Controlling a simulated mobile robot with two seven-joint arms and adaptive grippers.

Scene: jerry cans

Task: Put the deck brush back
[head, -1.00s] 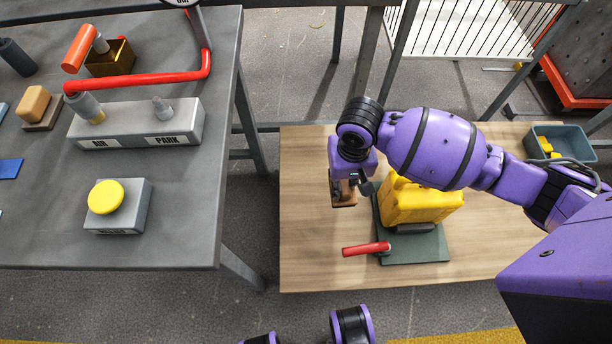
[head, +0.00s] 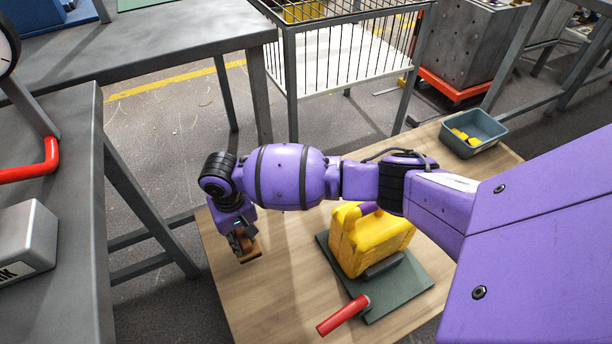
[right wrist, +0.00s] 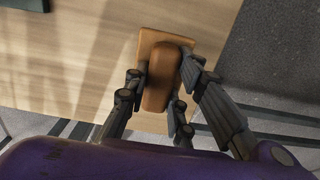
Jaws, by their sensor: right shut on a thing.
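The deck brush (head: 250,256) is a brown wooden block with a rounded grip on top. My right gripper (head: 241,242) is shut on it near the left edge of the low wooden table. In the right wrist view, the fingers (right wrist: 160,95) sit on both sides of the brush's rounded grip (right wrist: 161,77), with the wider base (right wrist: 150,48) beneath. Whether the brush touches the tabletop cannot be told. My left gripper is out of view.
A yellow jerry can (head: 372,243) stands on a green plate (head: 412,291) with a red handle (head: 343,315) in front. A blue-grey bin (head: 474,133) with yellow pieces is at the back right. A grey bench (head: 72,255) stands left, and a wire cage cart (head: 345,60) behind.

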